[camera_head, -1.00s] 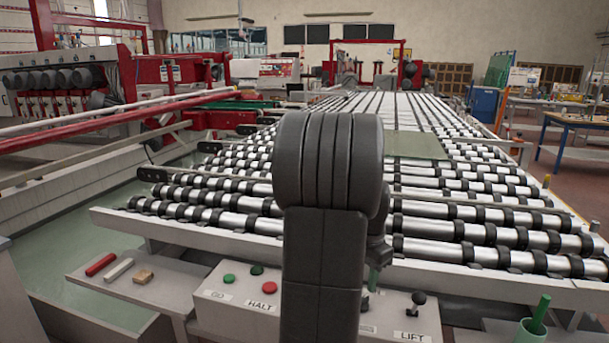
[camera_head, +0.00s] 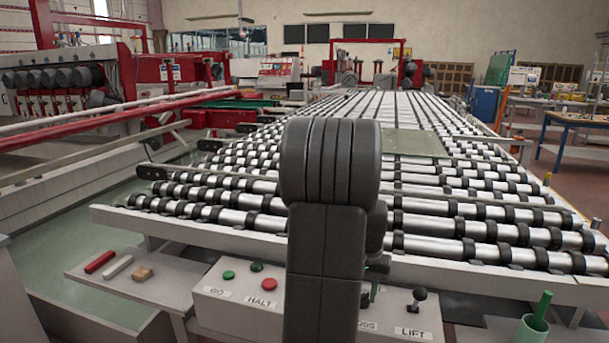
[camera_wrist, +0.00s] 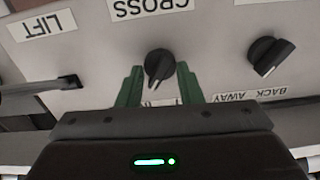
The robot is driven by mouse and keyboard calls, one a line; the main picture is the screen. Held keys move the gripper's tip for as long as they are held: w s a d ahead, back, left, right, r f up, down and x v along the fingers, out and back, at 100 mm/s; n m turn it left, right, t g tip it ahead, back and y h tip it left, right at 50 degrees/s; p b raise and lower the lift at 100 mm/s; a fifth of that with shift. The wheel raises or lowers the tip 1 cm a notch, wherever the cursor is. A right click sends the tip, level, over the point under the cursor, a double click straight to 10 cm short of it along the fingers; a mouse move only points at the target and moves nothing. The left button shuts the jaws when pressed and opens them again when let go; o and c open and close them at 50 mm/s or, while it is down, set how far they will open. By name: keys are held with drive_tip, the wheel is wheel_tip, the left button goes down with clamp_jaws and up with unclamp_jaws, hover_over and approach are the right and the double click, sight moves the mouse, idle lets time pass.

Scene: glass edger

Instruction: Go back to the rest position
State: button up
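My gripper (camera_wrist: 158,86) shows in the wrist view with its two green fingers apart. A black rotary knob (camera_wrist: 158,64) under the CROSS label shows between and just beyond the fingertips; I cannot tell whether they touch it. Nothing is seen held. In the head view my dark arm blocks the middle of the control panel (camera_head: 222,305), and my gripper is mostly hidden behind it.
The panel carries a green GO button (camera_head: 228,275), a red HALT button (camera_head: 269,284) and a LIFT lever (camera_head: 417,297). Another knob (camera_wrist: 268,55) is by the BACK AWAY label. A roller conveyor (camera_head: 480,230) bears a glass sheet (camera_head: 415,143). A green cup (camera_head: 531,331) stands at right.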

drive_tip(key=n, duration=0.3)
drive_tip(key=shift+b, duration=0.4)
drive_tip(key=shift+n, duration=0.4)
drive_tip(key=shift+r, duration=0.1)
